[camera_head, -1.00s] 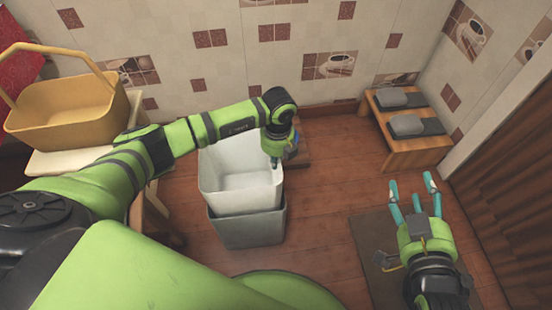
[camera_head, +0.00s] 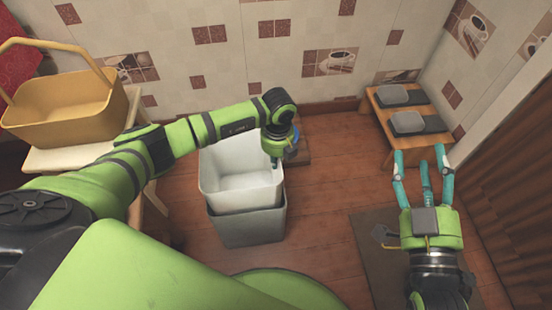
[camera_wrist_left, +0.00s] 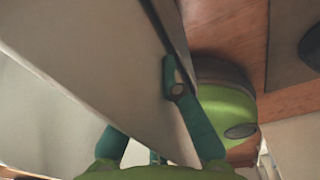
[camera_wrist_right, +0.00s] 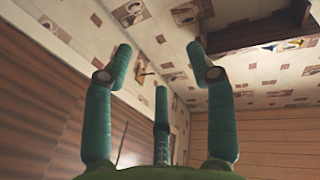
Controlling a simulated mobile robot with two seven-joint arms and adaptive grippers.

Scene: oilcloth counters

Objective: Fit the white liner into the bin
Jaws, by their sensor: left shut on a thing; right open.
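The white liner (camera_head: 240,198) stands upright in the mouth of the grey bin (camera_head: 246,231) on the floor. Its upper part sticks out above the bin's rim. My left gripper (camera_head: 275,161) is at the liner's right side and is shut on its wall. In the left wrist view the fingers (camera_wrist_left: 150,115) lie on both sides of the pale liner wall (camera_wrist_left: 100,55). How deep the liner sits inside is hidden. My right gripper (camera_head: 420,158) is open and empty, well to the right of the bin; its spread fingers also show in the right wrist view (camera_wrist_right: 160,65).
A yellow basket (camera_head: 70,118) stands on a light table (camera_head: 60,160) at the left. A low wooden bench (camera_head: 425,146) with grey items (camera_head: 408,122) stands at the back right. A brown mat (camera_head: 375,255) lies under my right arm.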

